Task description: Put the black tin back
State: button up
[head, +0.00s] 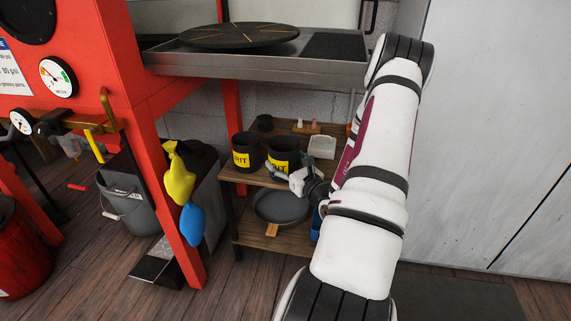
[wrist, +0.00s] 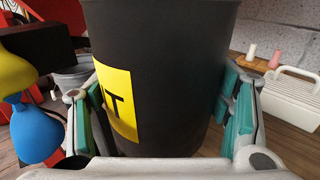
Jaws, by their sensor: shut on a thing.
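The black tin (wrist: 165,75) with a yellow label fills the middle of the wrist view, between the two green-padded fingers of my gripper (wrist: 165,120). My gripper is shut on it. In the head view this tin (head: 284,156) stands upright at the upper shelf of the small wooden rack, with my gripper (head: 290,177) at its front. I cannot tell whether its base touches the shelf. A second black tin (head: 246,150) with a yellow label stands on the same shelf, just left of it.
A white caddy (head: 322,147) and a wooden block with small bobbins (head: 306,128) sit right of and behind the tins. A round dark pan (head: 281,207) lies on the lower shelf. A red post with yellow and blue balloon-like items (head: 178,182) stands left. A metal bench (head: 270,62) overhangs.

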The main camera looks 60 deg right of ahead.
aim_at(285, 150)
jog(key=w+d, duration=0.1)
jog(key=d, duration=0.1)
jog(key=w+d+b, duration=0.1)
jog(key=d, duration=0.1)
jog(key=w+d, duration=0.1)
jog(key=shift+w+d+f+b, duration=0.35)
jog(key=shift+d, duration=0.05)
jog(key=shift+d+f+b, duration=0.15)
jog(key=shift+f+b, duration=1)
jog(key=shift+f, duration=0.55)
jog(key=shift+f, duration=0.1)
jog(key=o, duration=2)
jog(key=shift+f, duration=0.1)
jog(key=shift+c, duration=0.2)
